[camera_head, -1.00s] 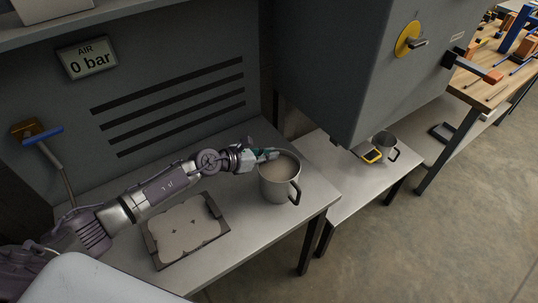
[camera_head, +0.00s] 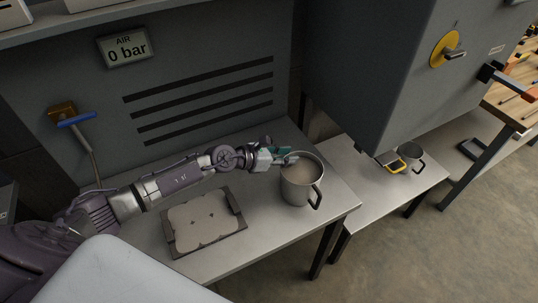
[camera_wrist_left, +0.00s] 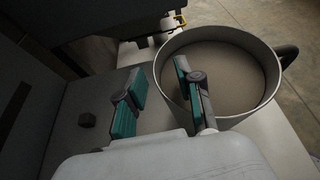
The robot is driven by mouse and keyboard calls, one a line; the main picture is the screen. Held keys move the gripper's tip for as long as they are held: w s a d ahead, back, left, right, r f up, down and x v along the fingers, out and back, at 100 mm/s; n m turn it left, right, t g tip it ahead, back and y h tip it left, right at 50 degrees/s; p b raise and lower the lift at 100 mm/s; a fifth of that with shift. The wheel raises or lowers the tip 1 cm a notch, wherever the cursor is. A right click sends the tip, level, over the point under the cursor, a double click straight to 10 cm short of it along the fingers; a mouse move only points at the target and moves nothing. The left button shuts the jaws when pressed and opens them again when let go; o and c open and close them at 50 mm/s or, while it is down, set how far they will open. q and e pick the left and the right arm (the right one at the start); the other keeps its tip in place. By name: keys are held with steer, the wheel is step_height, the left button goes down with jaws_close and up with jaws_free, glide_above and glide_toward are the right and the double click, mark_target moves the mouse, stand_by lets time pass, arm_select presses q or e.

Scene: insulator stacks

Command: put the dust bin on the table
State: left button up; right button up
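The dust bin (camera_head: 301,190) is a grey metal bucket with a side handle, filled with light grey material. It stands upright on the grey table (camera_head: 268,236), near the right end. My left gripper (camera_head: 287,155) is at the bin's left rim. In the left wrist view the gripper (camera_wrist_left: 160,72) is open, with one finger over the bin's opening and the other outside its wall. The rim of the bin (camera_wrist_left: 268,100) passes between the fingers. Whether a finger touches it cannot be told. My right gripper is not in view.
A dark tray with a pale plate (camera_head: 204,221) lies left of the bin. A lower table (camera_head: 385,190) to the right holds a smaller metal mug (camera_head: 409,154) and a yellow-edged item (camera_head: 396,166). A grey cabinet (camera_head: 375,80) overhangs behind.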

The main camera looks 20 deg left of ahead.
arm_select(q)
steer(key=b+v, duration=0.1)
steer(key=v, duration=0.9)
steer(key=shift+b, duration=0.35)
steer(key=shift+f, duration=0.15)
